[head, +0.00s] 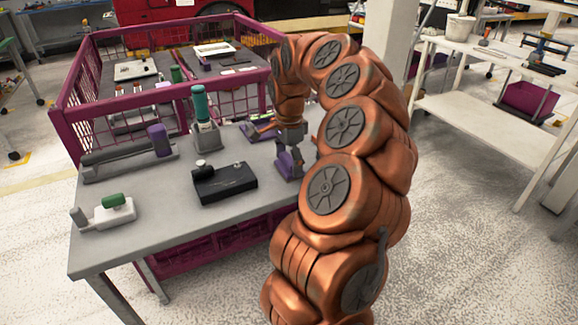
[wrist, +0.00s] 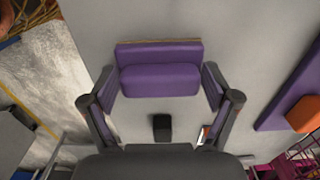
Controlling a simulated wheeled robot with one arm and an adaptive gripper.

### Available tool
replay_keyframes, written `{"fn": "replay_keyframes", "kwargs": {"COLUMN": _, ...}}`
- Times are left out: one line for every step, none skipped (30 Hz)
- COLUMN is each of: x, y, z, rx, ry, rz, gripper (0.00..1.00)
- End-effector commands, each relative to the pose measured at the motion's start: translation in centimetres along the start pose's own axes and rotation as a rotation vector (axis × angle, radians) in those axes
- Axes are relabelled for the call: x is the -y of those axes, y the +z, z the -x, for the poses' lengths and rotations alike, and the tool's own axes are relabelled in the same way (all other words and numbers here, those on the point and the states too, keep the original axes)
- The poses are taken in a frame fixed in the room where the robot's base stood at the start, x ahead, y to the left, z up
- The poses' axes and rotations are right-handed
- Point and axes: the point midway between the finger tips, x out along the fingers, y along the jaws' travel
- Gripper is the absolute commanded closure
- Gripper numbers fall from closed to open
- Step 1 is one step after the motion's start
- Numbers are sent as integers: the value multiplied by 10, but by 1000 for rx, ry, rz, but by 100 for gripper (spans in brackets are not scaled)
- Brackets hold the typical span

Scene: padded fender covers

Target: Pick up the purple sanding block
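The purple sanding block (wrist: 160,80), a wide block with a raised back part and a thin tan edge, lies on the grey table top (wrist: 245,30) in the wrist view. My gripper (wrist: 160,88) is open, with one finger by each short end of the block. The gaps at the ends look small, and I cannot tell whether either finger touches. In the head view my gripper (head: 290,163) points down at the table's right side. Purple shows there between and around the fingers, and my arm hides part of that area.
A black box (head: 224,183), a green-topped bottle (head: 205,115), a long grey tool with a purple knob (head: 159,140) and a white tool with a green knob (head: 113,201) stand to the left. A magenta wire crate (head: 65,110) is behind.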

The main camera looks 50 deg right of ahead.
Motion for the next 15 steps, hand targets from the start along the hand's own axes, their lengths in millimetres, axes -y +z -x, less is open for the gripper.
{"fn": "replay_keyframes", "kwargs": {"x": 0, "y": 0, "z": 0, "rx": 0, "ry": 0, "rz": 0, "gripper": 25}}
{"fn": "replay_keyframes", "kwargs": {"x": 0, "y": 0, "z": 0, "rx": 0, "ry": 1, "rz": 0, "gripper": 28}}
{"fn": "replay_keyframes", "kwargs": {"x": 0, "y": 0, "z": -1, "rx": 1, "ry": 1, "rz": 0, "gripper": 32}}
{"fn": "replay_keyframes", "kwargs": {"x": 0, "y": 0, "z": -1, "rx": 1, "ry": 1, "rz": 1, "gripper": 35}}
{"fn": "replay_keyframes", "kwargs": {"x": 0, "y": 0, "z": -1, "rx": 1, "ry": 1, "rz": 1, "gripper": 39}}
{"fn": "replay_keyframes", "kwargs": {"x": 0, "y": 0, "z": -1, "rx": 1, "ry": 1, "rz": 1, "gripper": 43}}
{"fn": "replay_keyframes", "kwargs": {"x": 0, "y": 0, "z": -1, "rx": 1, "ry": 2, "rz": 1, "gripper": 46}}
{"fn": "replay_keyframes", "kwargs": {"x": 0, "y": 0, "z": -2, "rx": 1, "ry": 2, "rz": 1, "gripper": 49}}
{"fn": "replay_keyframes", "kwargs": {"x": 0, "y": 0, "z": -2, "rx": 1, "ry": 2, "rz": 1, "gripper": 53}}
{"fn": "replay_keyframes", "kwargs": {"x": 0, "y": 0, "z": -2, "rx": 1, "ry": 3, "rz": 1, "gripper": 56}}
{"fn": "replay_keyframes", "kwargs": {"x": 0, "y": 1, "z": -2, "rx": 1, "ry": 3, "rz": 1, "gripper": 59}}
{"fn": "replay_keyframes", "kwargs": {"x": 0, "y": 1, "z": -2, "rx": 2, "ry": 3, "rz": 1, "gripper": 59}}
{"fn": "replay_keyframes", "kwargs": {"x": 0, "y": 1, "z": -3, "rx": 2, "ry": 4, "rz": 1, "gripper": 60}}
{"fn": "replay_keyframes", "kwargs": {"x": 0, "y": 1, "z": -3, "rx": 2, "ry": 4, "rz": 1, "gripper": 60}}
{"fn": "replay_keyframes", "kwargs": {"x": 0, "y": 1, "z": -3, "rx": 2, "ry": 4, "rz": 2, "gripper": 60}}
